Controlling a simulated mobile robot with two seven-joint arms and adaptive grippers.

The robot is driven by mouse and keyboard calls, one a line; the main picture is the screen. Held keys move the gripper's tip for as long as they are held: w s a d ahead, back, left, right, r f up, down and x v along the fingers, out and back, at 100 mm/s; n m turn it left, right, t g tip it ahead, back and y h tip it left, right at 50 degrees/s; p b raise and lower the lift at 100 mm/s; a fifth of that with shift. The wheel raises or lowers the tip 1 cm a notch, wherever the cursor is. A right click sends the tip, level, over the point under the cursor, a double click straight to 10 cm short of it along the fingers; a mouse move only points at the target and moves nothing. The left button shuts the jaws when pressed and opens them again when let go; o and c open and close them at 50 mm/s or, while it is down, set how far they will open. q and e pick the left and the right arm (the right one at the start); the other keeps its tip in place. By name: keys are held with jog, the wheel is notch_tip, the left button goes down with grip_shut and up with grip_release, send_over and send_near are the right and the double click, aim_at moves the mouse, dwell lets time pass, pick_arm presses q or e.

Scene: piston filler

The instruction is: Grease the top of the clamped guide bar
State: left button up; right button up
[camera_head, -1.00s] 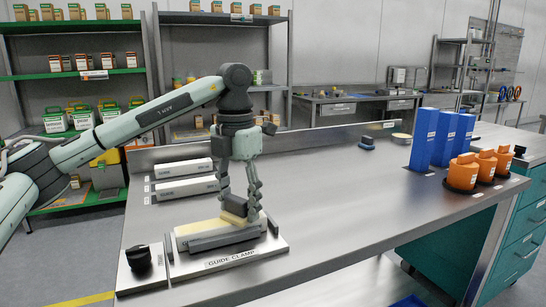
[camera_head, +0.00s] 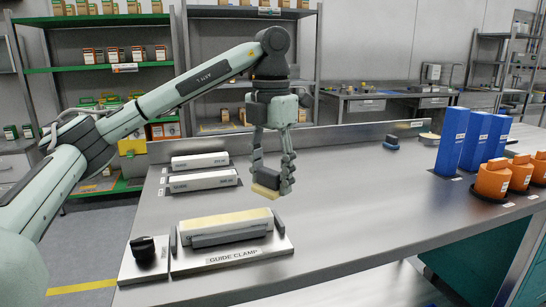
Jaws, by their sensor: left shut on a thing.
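The guide bar (camera_head: 226,227) sits in the guide clamp (camera_head: 240,255) at the front left of the table. Its top looks yellowish along its length. My left gripper (camera_head: 270,185) is shut on a dark-backed block with a yellow underside, an applicator pad (camera_head: 266,191). It holds the pad above the table, behind and to the right of the clamp, apart from the bar. A black knob (camera_head: 143,247) stands on a plate left of the clamp. My right gripper is not in view.
Two more pale bars (camera_head: 201,180) lie on the table behind the clamp. Blue boxes (camera_head: 451,140) and orange containers (camera_head: 491,178) stand at the right. A round yellow-topped tin (camera_head: 429,138) and a blue-based dark item (camera_head: 391,142) lie at the back. The table's middle is clear.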

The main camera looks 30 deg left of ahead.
pick_arm(q)
notch_tip(320, 180, up, 3)
jog(key=shift+d+f, duration=0.1)
jog(key=shift+f, duration=0.1)
jog(key=shift+a+r, duration=0.2)
jog(key=shift+r, duration=0.3)
jog(key=shift+s+d+f, duration=0.1)
jog(key=shift+d, duration=0.05)
